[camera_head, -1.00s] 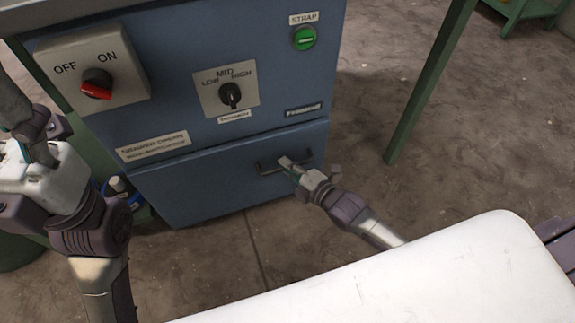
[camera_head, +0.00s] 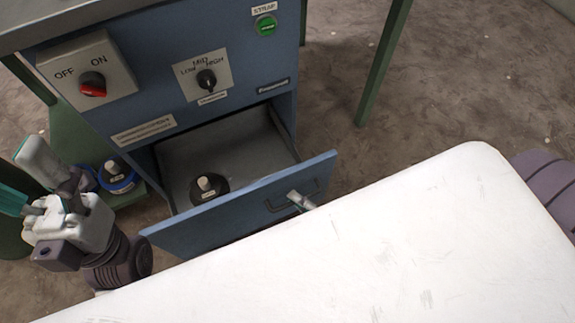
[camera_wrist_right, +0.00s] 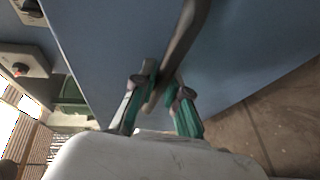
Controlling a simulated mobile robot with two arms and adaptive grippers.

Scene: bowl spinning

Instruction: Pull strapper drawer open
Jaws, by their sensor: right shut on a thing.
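The blue strapper drawer (camera_head: 225,221) stands pulled out of the blue cabinet, and its inside shows from above. Its dark bar handle (camera_head: 313,187) is on the right part of the drawer front, and it crosses the right wrist view (camera_wrist_right: 185,38). My right gripper (camera_head: 296,197) is at the handle, with most of its arm hidden behind the white surface in the foreground. In the wrist view its teal-padded fingers (camera_wrist_right: 160,92) are on either side of the bar, shut on it. My left gripper (camera_head: 28,205) is at the left, away from the drawer; its finger gap is unclear.
A black round object with a pale top (camera_head: 209,190) sits inside the drawer. A similar one with blue (camera_head: 117,178) is on the green shelf at left. Above the drawer are a red switch (camera_head: 92,84), a dial (camera_head: 206,80) and a green button (camera_head: 266,25).

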